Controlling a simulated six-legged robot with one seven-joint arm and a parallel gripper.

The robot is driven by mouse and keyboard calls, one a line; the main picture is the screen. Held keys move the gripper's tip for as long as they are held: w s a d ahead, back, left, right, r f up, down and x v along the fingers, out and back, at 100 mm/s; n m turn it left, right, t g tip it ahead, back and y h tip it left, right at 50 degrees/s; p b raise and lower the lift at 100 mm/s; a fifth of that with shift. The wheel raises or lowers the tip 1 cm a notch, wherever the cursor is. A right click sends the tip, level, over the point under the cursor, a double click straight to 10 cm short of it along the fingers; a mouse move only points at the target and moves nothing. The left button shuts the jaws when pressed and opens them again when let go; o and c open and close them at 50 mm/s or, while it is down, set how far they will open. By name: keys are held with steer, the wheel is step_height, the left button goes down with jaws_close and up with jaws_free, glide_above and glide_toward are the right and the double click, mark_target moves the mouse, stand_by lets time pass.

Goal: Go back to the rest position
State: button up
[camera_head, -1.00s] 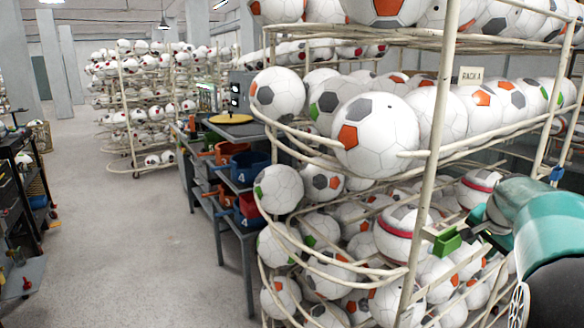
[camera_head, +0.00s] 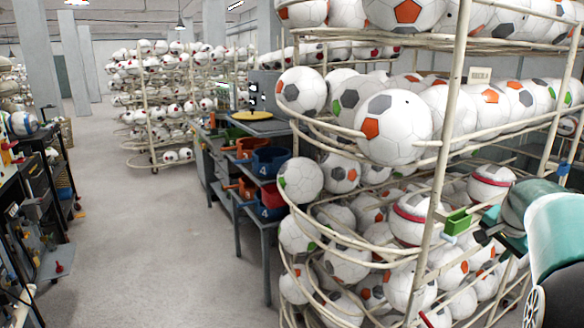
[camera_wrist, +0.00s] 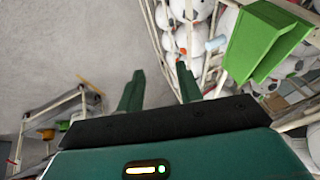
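My gripper (camera_wrist: 159,90) shows in the wrist view with its two dark green fingers apart and nothing between them; grey floor shows beyond. In the head view my teal arm is at the right edge, in front of the ball rack, and the gripper end is small there. A bright green block-like piece (camera_head: 458,222) is near the gripper end in the head view. It also shows at the upper right of the wrist view (camera_wrist: 262,42), outside the fingers. I cannot tell what it is fixed to.
A cream tube rack (camera_head: 437,190) full of soccer balls stands close at the right. A grey workbench (camera_head: 262,128) with blue bins (camera_head: 272,162) is behind it. Another ball rack (camera_head: 150,120) stands farther back. Dark shelving (camera_head: 40,190) is at the left. The floor aisle (camera_head: 150,240) between is clear.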

steer(key=s+a+r+n+y, duration=0.1)
steer(key=s+a+r+n, duration=0.15)
steer(key=s+a, duration=0.65)
steer(key=s+a+r+n+y, duration=0.15)
steer(key=a+n, duration=0.25)
steer(key=a, duration=1)
steer(key=s+a+f+n, duration=0.3)
steer(key=s+a, duration=0.2)
steer(key=s, duration=0.2)
steer(key=s+a+f+n, duration=0.3)
steer(key=s+a, duration=0.3)
steer(key=s, duration=0.2)
steer(key=shift+a+f+n, duration=0.25)
steer(key=shift+f+n, duration=0.1)
steer(key=shift+f, duration=0.25)
steer(key=shift+s+d, duration=0.1)
steer(key=shift+d, duration=0.05)
